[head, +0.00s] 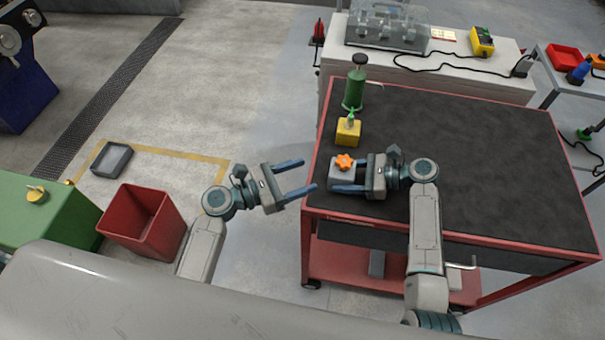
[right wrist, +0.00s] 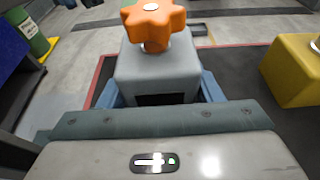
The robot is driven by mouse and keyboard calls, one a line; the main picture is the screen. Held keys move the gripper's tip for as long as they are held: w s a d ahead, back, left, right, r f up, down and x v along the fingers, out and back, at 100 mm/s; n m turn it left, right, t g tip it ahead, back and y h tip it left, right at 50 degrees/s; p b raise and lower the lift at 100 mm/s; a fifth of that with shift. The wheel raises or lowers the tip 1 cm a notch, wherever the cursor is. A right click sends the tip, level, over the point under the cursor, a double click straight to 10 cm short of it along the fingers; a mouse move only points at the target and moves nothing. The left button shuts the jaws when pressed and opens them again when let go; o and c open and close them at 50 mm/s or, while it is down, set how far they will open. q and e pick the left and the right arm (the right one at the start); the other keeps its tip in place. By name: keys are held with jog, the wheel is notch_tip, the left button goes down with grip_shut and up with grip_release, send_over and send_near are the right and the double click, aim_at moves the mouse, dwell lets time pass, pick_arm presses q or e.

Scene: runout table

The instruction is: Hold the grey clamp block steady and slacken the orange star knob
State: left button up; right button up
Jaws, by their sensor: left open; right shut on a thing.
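The grey clamp block (head: 341,174) sits at the left edge of the black-topped table, with the orange star knob (head: 344,162) on top of it. My right gripper (head: 348,175) is shut on the block from its right side. In the right wrist view the block (right wrist: 158,68) stands between the blue fingers, and the knob (right wrist: 154,20) rises above them, untouched. My left gripper (head: 302,175) is open and empty, just left of the table edge, its fingers pointing toward the block. The block hides part of the right fingers.
A yellow block with a green top (head: 347,132) and a green bottle (head: 355,88) stand behind the clamp block on the table (head: 480,150). The table's middle and right are clear. A red bin (head: 142,222) stands on the floor at left.

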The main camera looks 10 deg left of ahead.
pick_arm(q)
jog(key=w+g, duration=0.1)
jog(key=m+g+h, duration=0.3)
jog(key=m+g, duration=0.3)
jog(key=g, duration=0.2)
send_near(345, 161)
jog(key=d, duration=1)
jog(key=shift+w+f, duration=0.1)
jog(key=shift+w, duration=0.25)
jog(key=c, duration=1)
